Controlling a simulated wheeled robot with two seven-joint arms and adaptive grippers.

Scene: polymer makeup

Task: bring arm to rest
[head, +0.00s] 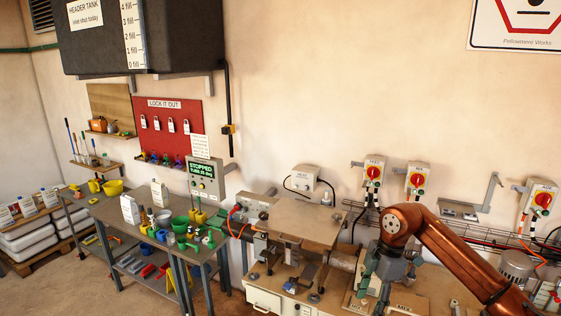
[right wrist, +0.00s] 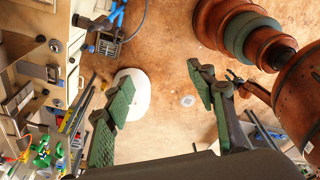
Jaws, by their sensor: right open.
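My right arm (head: 455,250), copper-coloured, comes in from the lower right of the head view and bends down at its wrist. My right gripper (head: 374,288) hangs fingers-down over the right part of the workbench, beside the metal-topped machine. In the right wrist view the right gripper (right wrist: 160,98) is open, its green-padded fingers wide apart with nothing between them. Brown floor shows behind the fingers. I cannot make out my left gripper in either view.
The metal-topped machine (head: 310,226) stands left of the gripper. Red-and-yellow switches (head: 373,172) and a cable tray are on the wall behind. A grey table (head: 105,210) holds containers and coloured tools at left. A white disc (right wrist: 130,95) is in the right wrist view.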

